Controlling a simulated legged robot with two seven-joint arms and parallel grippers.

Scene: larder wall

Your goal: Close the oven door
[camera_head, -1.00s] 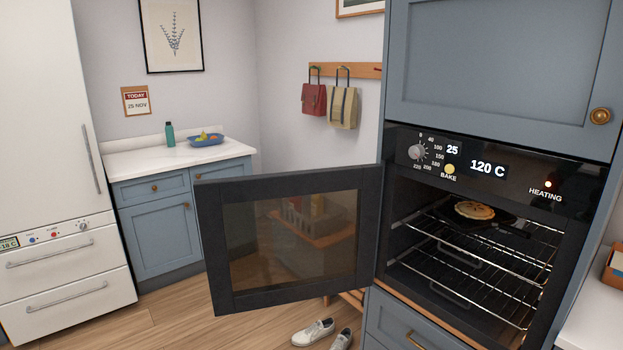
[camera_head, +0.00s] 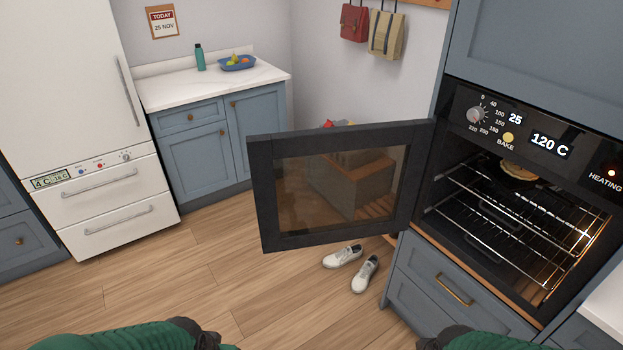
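The oven (camera_head: 470,125) is built into the blue cabinet at the right. Its black-framed glass door (camera_head: 262,195) is swung wide open to the left, hinged on the oven's left side. A pie (camera_head: 519,171) sits on a dark pan on the upper rack inside. The panel reads 25, BAKE, 120 C and HEATING with a lit light. Parts of my two green arms show at the bottom edge, at the left and at the right. Neither gripper's fingers can be seen, and nothing of mine touches the door.
White shoes (camera_head: 343,257) lie on the floor below the door. A blue drawer (camera_head: 440,290) is under the oven. A white fridge (camera_head: 75,90) and a counter (camera_head: 215,85) with a bottle (camera_head: 199,57) and fruit bowl (camera_head: 238,63) stand at the left.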

